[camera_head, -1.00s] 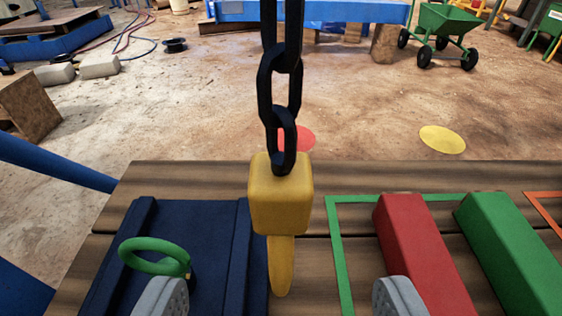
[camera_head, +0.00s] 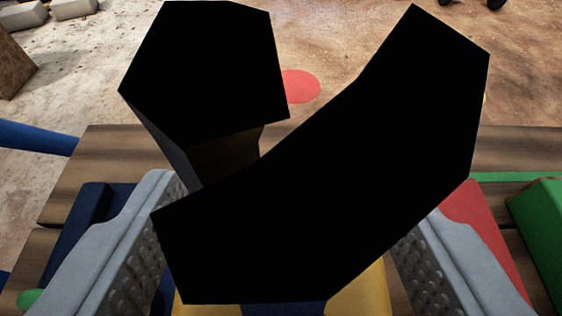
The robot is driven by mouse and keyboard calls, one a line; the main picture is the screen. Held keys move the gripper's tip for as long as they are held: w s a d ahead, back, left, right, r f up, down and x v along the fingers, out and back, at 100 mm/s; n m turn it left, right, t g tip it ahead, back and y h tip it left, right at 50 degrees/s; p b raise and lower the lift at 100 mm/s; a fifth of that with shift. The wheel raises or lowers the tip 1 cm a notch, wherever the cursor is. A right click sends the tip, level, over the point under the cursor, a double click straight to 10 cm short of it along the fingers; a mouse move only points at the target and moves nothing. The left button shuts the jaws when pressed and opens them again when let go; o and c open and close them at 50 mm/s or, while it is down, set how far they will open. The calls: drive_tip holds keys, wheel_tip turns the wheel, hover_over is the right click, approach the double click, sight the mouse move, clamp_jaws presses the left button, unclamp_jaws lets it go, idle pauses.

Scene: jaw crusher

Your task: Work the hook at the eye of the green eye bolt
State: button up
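My gripper (camera_head: 293,220) is open, with its two grey ridged fingers far apart at left and right. Yellow parts of the hook (camera_head: 358,290) show low between the fingers, with a wood gap beside the right finger. Large black shapes (camera_head: 330,210), apparently the chain very close to the camera, cover the middle of the view and most of the hook. The green eye bolt (camera_head: 30,299) shows only as a small piece at the lower left, outside the left finger. Its eye is hidden, and I cannot tell how the hook's tip stands to it.
The wooden table (camera_head: 105,150) lies below, with a dark blue piece (camera_head: 88,215) at left. A red block (camera_head: 470,208) and a green block (camera_head: 540,213) lie at right. A red disc (camera_head: 299,86) is on the ground beyond.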

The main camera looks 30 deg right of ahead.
drive_tip(key=shift+w+d+f, duration=0.1)
drive_tip(key=shift+w+d, duration=0.05)
drive_tip(key=shift+w, duration=0.05)
drive_tip(key=shift+c, duration=0.4)
clamp_jaws()
drive_tip(key=s+a+r, duration=0.1)
drive_tip(key=s+a, duration=0.5)
drive_tip(key=s, duration=0.2)
drive_tip(key=shift+s+r, duration=0.3)
drive_tip(key=shift+s, duration=0.05)
idle(1.1)
idle(0.3)
drive_tip(key=w+a, duration=0.6)
drive_tip(key=a, duration=0.4)
drive_tip(key=shift+w+a, duration=0.2)
drive_tip(key=shift+a, duration=0.15)
idle(1.8)
drive_tip(key=shift+w+d, duration=0.1)
drive_tip(key=shift+w, duration=0.05)
idle(0.4)
drive_tip(key=shift+w+d+f, duration=0.15)
drive_tip(key=shift+w+d, duration=0.45)
drive_tip(key=shift+w, duration=0.25)
drive_tip(key=shift+w+d+f, duration=0.15)
drive_tip(key=shift+w+d, duration=0.4)
drive_tip(key=shift+w, duration=0.3)
